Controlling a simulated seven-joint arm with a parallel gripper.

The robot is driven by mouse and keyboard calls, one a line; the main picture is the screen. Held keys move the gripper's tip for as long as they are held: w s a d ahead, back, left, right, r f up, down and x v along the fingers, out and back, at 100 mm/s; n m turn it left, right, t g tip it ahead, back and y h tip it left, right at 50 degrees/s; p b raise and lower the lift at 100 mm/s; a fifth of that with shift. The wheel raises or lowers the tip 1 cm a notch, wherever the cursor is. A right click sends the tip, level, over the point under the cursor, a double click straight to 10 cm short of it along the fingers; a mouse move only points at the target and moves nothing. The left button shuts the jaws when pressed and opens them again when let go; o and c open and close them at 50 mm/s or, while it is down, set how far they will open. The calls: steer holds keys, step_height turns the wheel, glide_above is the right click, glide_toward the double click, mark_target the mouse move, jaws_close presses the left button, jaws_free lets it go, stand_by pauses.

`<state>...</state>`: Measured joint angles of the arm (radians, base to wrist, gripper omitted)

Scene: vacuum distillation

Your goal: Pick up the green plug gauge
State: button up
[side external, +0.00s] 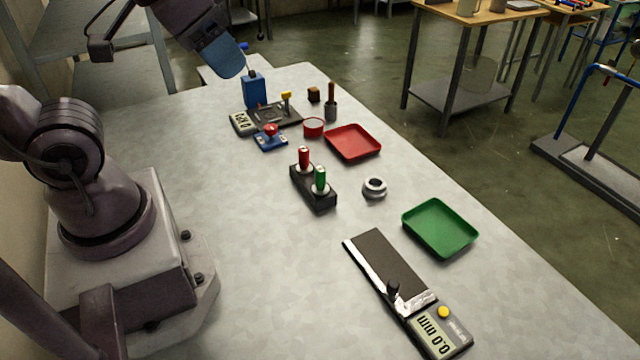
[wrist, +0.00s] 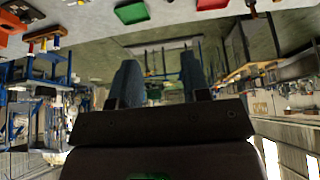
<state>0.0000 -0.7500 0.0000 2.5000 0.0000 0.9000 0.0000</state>
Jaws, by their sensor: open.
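The green plug gauge (side external: 320,178) stands upright in the near end of a black holder block (side external: 318,200) on the table in the side view. A red plug gauge (side external: 304,157) stands beside it in the same block. My gripper (side external: 236,72) is high at the top left of the side view, up and away from the block, above the far part of the table. In the wrist view, its two fingers (wrist: 158,68) are spread apart with nothing between them. I cannot make out the green gauge in the wrist view.
A grey ring (side external: 374,188), a red tray (side external: 353,142) and a green tray (side external: 440,228) lie right of the block. A digital gauge with a dark plate (side external: 385,265) lies nearer. A blue box (side external: 255,90) and small tools stand at the far end. Table left of the block is clear.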

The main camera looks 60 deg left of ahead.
steer(key=shift+o, duration=1)
